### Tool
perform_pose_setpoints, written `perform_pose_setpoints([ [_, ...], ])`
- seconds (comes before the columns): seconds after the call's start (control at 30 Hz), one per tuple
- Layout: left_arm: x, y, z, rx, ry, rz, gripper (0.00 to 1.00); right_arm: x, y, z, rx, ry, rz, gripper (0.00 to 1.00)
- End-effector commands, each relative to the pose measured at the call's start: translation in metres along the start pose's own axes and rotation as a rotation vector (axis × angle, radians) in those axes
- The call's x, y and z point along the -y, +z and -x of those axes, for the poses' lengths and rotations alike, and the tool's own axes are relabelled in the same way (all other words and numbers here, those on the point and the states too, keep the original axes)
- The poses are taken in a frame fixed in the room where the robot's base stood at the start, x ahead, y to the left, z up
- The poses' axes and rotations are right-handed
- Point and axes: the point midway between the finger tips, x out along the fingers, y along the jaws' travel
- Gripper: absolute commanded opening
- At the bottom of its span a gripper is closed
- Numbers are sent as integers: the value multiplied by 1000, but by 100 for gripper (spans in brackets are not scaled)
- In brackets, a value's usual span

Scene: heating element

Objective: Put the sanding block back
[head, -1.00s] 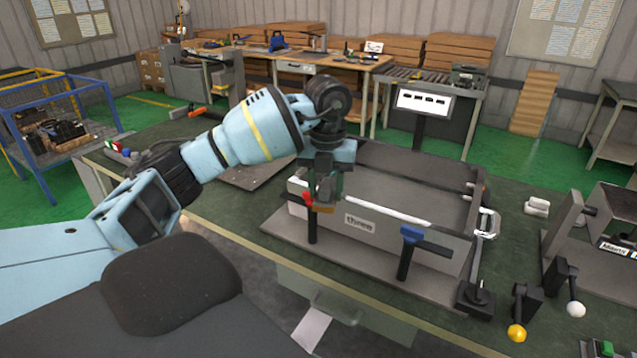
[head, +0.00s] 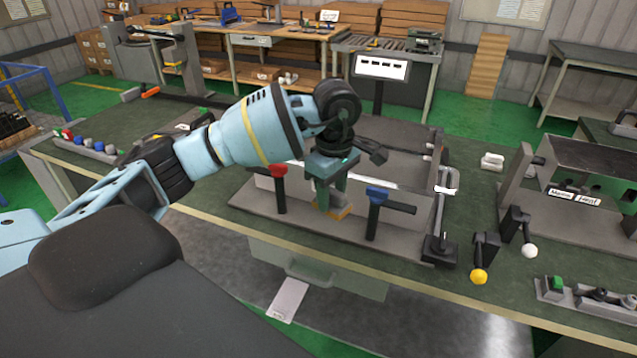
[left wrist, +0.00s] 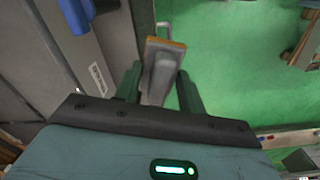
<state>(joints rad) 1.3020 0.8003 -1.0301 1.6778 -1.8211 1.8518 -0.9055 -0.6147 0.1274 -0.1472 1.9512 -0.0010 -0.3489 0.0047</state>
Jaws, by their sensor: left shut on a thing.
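The sanding block shows in the left wrist view (left wrist: 158,78) as a grey body with an orange edge. My left gripper (left wrist: 160,90) is shut on it, one finger on each side. In the head view my left gripper (head: 328,196) points down and holds the sanding block (head: 338,212) at the front of a grey fixture (head: 270,215), between its red and blue handles. Whether the block touches the fixture's base plate I cannot tell. My right gripper is not in view.
The red handle (head: 279,172) and blue handle (head: 378,196) stand close on either side of my gripper. A lever box (head: 439,248) is at the fixture's right corner. A drawer (head: 315,270) hangs below the bench's front edge. Small blocks sit on the bench's left.

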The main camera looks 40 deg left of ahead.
Motion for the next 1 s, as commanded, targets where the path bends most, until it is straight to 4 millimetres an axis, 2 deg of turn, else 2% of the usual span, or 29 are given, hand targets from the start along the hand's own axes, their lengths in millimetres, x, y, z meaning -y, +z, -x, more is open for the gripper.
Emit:
perform_pose_setpoints([
  [0.4,2,49,-14,2,5,-927,18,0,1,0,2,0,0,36],
  [0.6,4,66,-19,2,8,-1275,18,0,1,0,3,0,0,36],
  [0.8,5,74,-21,1,9,-1445,18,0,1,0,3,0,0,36],
  [1.0,5,75,-22,1,9,-1470,18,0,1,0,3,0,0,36],
])
